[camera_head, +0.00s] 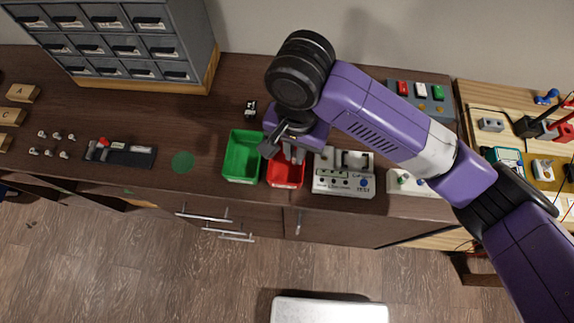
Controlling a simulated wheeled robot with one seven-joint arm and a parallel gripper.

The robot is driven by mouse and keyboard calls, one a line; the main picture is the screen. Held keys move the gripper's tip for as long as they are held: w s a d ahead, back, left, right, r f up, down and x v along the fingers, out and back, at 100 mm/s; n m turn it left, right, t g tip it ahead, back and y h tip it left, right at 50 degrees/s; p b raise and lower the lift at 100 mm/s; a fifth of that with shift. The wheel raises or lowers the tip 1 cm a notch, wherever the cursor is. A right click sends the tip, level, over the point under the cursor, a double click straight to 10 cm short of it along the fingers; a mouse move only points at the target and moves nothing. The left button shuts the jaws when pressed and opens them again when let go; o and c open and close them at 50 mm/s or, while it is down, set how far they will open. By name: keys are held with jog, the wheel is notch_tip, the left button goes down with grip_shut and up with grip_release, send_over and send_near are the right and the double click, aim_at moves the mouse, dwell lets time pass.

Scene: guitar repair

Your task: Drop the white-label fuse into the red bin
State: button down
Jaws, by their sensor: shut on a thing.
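The red bin (284,178) stands on the dark wooden bench, right beside the green bin (242,158). My gripper (293,156) points down over the red bin, with its fingertips above or just inside the bin's back part. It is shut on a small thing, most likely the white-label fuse. The fingers hide that thing, and its label cannot be made out. How high the fingertips are above the bin floor cannot be told.
A white tester box (343,181) stands close to the red bin's right side. A small black-and-white item (251,108) lies behind the green bin. A grey drawer cabinet (120,45) stands at the back left. The bench around the green disc (183,162) is clear.

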jog(key=c, duration=1.4)
grip_release()
notch_tip(320, 180, up, 8)
jog(key=shift+f+p, duration=0.1)
jog(key=shift+p, duration=0.3)
